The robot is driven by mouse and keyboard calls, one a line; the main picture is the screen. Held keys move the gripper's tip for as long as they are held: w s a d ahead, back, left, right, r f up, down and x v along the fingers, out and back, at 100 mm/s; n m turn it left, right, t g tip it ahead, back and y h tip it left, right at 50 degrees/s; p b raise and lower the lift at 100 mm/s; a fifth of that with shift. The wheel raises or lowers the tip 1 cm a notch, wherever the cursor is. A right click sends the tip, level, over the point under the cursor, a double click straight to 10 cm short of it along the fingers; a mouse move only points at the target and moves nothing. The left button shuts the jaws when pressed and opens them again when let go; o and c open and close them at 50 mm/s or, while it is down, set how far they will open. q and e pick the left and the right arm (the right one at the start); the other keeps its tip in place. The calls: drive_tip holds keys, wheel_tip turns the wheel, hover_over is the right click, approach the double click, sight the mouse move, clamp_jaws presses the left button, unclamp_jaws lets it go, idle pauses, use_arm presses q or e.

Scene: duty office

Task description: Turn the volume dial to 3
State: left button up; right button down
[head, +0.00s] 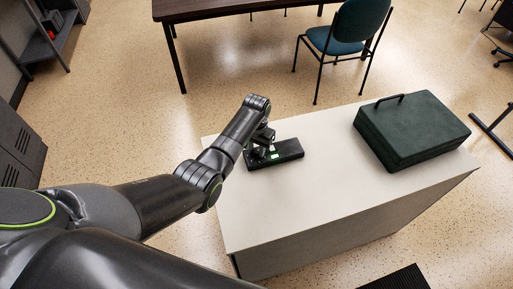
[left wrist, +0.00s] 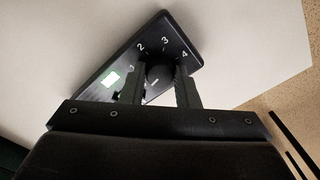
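The black dial panel (head: 289,151) lies on the pale top of a cabinet, with a lit green patch (head: 274,156) on it. In the left wrist view the panel (left wrist: 183,45) carries the white numbers 1, 2, 3 and 4 around a round black volume dial (left wrist: 158,75). Which number the dial points to cannot be made out. My left gripper (left wrist: 159,83) has one finger on each side of the dial, which fills the narrow gap between them. In the head view the left gripper (head: 262,146) is over the left part of the panel and hides the dial. My right gripper is out of view.
A dark green case (head: 412,130) with a handle stands at the right of the pale cabinet top (head: 320,190). The top between case and panel is clear. Beyond are a blue chair (head: 350,27) and a dark table (head: 230,8).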

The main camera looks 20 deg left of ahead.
use_arm(q)
drive_tip(key=shift+c, duration=1.4)
